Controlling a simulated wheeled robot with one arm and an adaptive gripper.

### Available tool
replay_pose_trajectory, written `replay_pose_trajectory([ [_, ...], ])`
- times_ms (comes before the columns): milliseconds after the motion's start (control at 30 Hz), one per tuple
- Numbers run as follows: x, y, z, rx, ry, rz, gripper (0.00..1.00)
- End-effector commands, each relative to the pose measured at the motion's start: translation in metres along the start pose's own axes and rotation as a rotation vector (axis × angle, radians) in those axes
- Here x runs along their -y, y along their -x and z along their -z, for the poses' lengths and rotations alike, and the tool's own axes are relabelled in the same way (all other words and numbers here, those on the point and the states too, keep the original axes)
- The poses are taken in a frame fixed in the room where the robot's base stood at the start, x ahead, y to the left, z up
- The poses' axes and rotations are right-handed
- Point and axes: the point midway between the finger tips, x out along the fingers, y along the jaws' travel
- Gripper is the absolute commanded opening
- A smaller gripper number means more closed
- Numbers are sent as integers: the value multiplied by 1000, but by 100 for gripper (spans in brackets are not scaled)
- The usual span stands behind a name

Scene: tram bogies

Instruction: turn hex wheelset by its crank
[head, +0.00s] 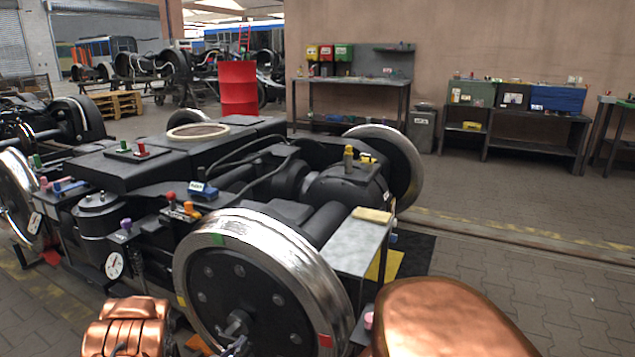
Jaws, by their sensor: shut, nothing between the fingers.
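A large steel wheel (240,290) of the bogie stands in the lower middle of the head view, its dark disc facing me. The disc carries several bolts around a central hub. Green, yellow and red marks sit on its rim. A small bluish-grey part (234,346) shows just below the hub at the bottom edge; I cannot tell whether it is the crank. The wheel's lower part is cut off. Two copper-coloured links of my arm show at the bottom, left and right of the wheel. I cannot make out my gripper's fingers.
The dark bogie frame (140,172) fills the left and middle, with coloured knobs and a dial gauge (114,265). A far wheel (400,165) stands behind. A grey side table (352,242) adjoins the near wheel. Paved floor (560,270) at right is clear. Workbenches line the wall.

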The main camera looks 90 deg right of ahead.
Motion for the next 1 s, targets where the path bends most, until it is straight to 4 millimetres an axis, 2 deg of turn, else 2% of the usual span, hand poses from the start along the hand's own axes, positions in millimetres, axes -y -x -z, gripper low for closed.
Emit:
replay_pose_trajectory([
  [1000,-4,0,-8,1,0,1,0],
])
